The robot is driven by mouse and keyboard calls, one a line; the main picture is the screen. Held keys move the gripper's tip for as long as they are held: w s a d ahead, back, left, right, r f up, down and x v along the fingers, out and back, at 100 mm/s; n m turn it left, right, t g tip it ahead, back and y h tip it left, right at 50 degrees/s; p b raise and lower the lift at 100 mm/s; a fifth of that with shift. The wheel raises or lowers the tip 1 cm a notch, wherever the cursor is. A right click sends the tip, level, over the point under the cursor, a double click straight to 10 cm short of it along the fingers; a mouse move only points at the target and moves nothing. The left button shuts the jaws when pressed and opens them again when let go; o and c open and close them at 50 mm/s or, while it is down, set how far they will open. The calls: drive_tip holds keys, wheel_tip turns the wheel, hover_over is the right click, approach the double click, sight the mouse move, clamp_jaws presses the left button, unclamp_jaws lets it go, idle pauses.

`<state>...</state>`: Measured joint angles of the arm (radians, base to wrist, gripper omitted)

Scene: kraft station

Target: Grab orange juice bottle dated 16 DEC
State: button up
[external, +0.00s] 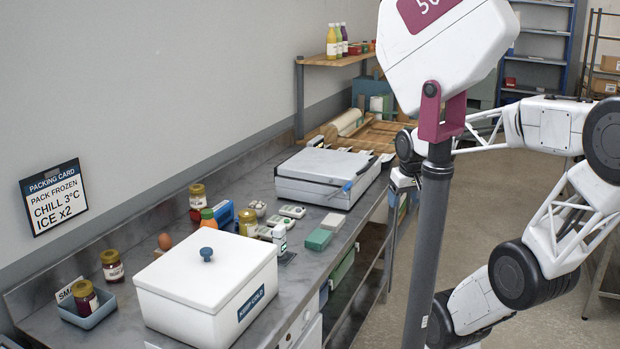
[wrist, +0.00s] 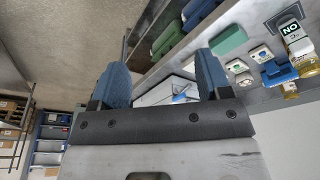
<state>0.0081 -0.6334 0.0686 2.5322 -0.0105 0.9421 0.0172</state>
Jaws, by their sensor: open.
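An orange-capped bottle (external: 208,220) stands on the counter behind the white lidded box, which hides its lower part. A yellow-orange bottle (external: 331,44) stands on the wooden wall shelf beside other bottles. I cannot read a date on either, so I cannot tell which is dated 16 DEC. My gripper (external: 402,180) is at the counter's right edge, apart from both bottles. In the wrist view my gripper (wrist: 161,72) shows two blue fingers spread wide with nothing held between them. Neither bottle can be made out clearly there.
The white box (external: 190,300) with a blue knob fills the near counter. Jars, small packs and a white bottle (external: 280,238) crowd the middle. The floor at right is open.

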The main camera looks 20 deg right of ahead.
sight(212, 212)
idle(0.5)
drive_tip(key=w+a+n+t+y, duration=0.2)
drive_tip(key=w+a+n+t, duration=0.35)
drive_tip(key=w+a, duration=1.35)
drive_tip(key=w+a+f+n+y, duration=0.1)
drive_tip(key=a+n+y, duration=0.1)
drive_tip(key=a, duration=0.7)
drive_tip(key=w+a+f+n+y, duration=0.1)
drive_tip(key=a+y, duration=0.3)
drive_tip(key=a, duration=0.5)
drive_tip(key=w+a+f+n+y, duration=0.1)
drive_tip(key=a+f+n+y, duration=0.2)
drive_tip(key=a, duration=0.7)
drive_tip(key=shift+g+y, duration=0.3)
drive_tip(key=shift+g, duration=0.05)
drive_tip(key=shift+f, duration=0.1)
drive_tip(key=shift+x, duration=1.15)
